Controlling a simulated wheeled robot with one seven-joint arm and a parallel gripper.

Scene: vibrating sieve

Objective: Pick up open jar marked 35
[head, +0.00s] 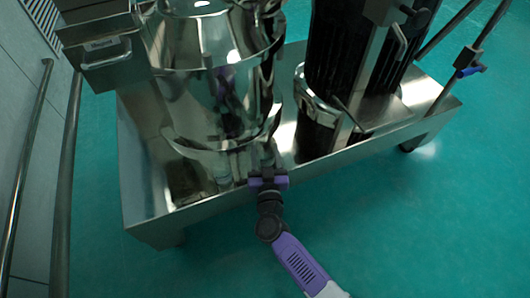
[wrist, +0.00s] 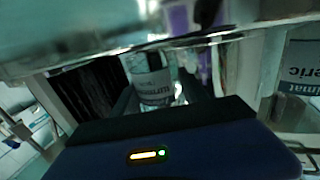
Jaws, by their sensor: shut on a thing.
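My gripper (head: 266,172) reaches over the front edge of the steel machine base, close below the large shiny steel vessel. In the wrist view a small clear jar with a grey label band (wrist: 155,88) stands between my dark fingers, which are shut on it. Its lower part is hidden by the gripper body, and the top is partly cut by the steel rim above it. The label print is too small and blurred to read the number. In the head view the jar is hard to make out among the reflections.
The steel vessel (head: 210,95) hangs just above my gripper. The steel base tray (head: 190,208) has a raised front wall under my wrist. A dark ribbed cylinder (head: 338,45) stands to the right. Rails (head: 30,160) run along the left wall. The green floor in front is clear.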

